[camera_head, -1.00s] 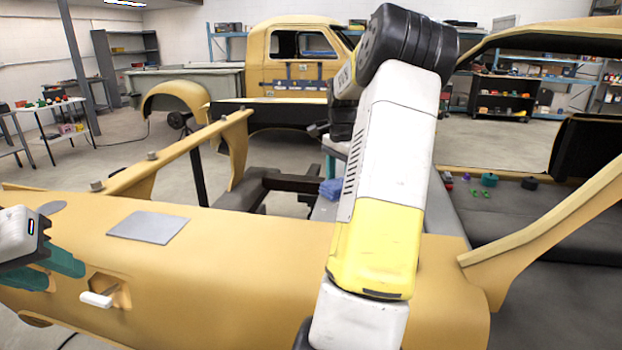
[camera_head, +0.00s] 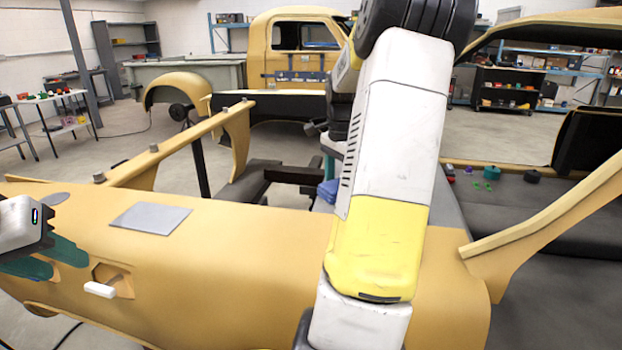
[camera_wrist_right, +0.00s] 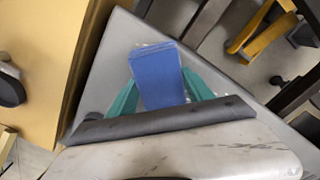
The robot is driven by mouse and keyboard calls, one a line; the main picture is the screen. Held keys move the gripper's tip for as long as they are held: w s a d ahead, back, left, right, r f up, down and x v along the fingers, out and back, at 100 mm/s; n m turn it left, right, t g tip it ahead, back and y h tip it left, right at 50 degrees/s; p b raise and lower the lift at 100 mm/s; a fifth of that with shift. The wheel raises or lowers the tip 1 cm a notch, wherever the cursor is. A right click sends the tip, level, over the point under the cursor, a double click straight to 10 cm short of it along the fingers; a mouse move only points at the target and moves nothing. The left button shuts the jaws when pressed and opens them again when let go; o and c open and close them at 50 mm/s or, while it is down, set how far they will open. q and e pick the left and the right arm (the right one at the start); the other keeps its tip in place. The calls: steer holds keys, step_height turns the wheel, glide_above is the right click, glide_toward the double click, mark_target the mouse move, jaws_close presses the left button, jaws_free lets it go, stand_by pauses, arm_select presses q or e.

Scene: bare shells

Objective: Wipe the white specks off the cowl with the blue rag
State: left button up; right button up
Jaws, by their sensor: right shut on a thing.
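The yellow cowl (camera_head: 240,255) stretches across the front of the head view. I cannot make out white specks on it. My right gripper (camera_wrist_right: 161,82) is shut on the blue rag (camera_wrist_right: 160,78), with its teal fingers on either side of it in the right wrist view.
A flat grey plate (camera_head: 150,218) lies on the cowl, and a white handle (camera_head: 99,290) sticks out of its front. A yellow rail (camera_head: 170,148) with bolts rises behind it, and a slanted yellow post (camera_head: 550,215) stands at the right. A grey surface (camera_wrist_right: 115,62) lies under the rag.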

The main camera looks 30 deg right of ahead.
steer(key=shift+s+a+f, duration=0.15)
steer(key=shift+s+a, duration=0.45)
steer(key=shift+s, duration=0.1)
steer(key=shift+s+a, duration=1.05)
steer(key=shift+s, duration=0.2)
steer(key=shift+r, duration=0.2)
steer(key=shift+w+d, duration=1.25)
steer(key=shift+w, duration=0.25)
steer(key=shift+w+d+f, duration=0.15)
steer(key=shift+w+d, duration=1)
steer(key=shift+w, duration=0.15)
steer(key=shift+w+d, duration=1.05)
steer(key=shift+w, duration=0.2)
steer(key=shift+w+d, duration=0.75)
steer(key=shift+w, duration=0.15)
steer(key=shift+w+d, duration=0.7)
steer(key=shift+w, duration=0.2)
steer(key=shift+w+d, duration=0.75)
steer(key=shift+w, duration=0.05)
